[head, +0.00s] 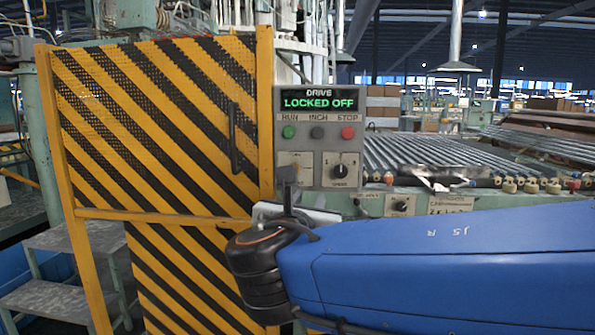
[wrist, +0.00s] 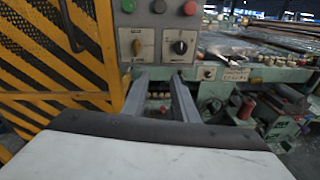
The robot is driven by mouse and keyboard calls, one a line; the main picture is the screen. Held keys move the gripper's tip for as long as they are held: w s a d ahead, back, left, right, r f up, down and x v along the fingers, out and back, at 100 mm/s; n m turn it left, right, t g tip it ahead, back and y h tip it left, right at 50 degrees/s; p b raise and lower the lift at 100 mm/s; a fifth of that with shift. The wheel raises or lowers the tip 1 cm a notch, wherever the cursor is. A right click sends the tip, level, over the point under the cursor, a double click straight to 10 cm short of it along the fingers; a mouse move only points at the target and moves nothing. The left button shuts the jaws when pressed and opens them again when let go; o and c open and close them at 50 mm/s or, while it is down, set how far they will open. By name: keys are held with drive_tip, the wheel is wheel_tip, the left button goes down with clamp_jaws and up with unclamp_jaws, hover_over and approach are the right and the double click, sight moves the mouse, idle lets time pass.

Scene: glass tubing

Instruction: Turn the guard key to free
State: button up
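The control panel (head: 318,105) has a green display reading "DRIVE LOCKED OFF". The guard key (wrist: 136,46) sits on a pale plate at the panel's lower left and looks roughly upright. In the head view its plate (head: 300,158) is partly covered by my gripper or the key, and I cannot tell which grey part is which. My gripper (wrist: 159,77) is open, with two grey fingers apart and nothing between them. Its fingertips lie below the key and selector in the wrist view. In the head view my gripper (head: 288,200) is in front of the panel's lower left.
A black selector knob (head: 340,171) is right of the key plate. Green (head: 289,132), dark (head: 317,132) and red (head: 348,133) buttons sit above. A yellow-black striped guard door (head: 150,120) stands left. A roller conveyor with glass tubes (head: 430,155) extends right.

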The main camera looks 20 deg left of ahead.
drive_tip(key=s+a+r+n+y, duration=0.1)
drive_tip(key=s+a+r+n, duration=0.1)
drive_tip(key=a, duration=0.3)
drive_tip(key=r+x, duration=0.1)
drive_tip(key=x, duration=1.6)
drive_tip(key=shift+f+t, duration=0.25)
drive_tip(key=shift+t, duration=0.05)
clamp_jaws()
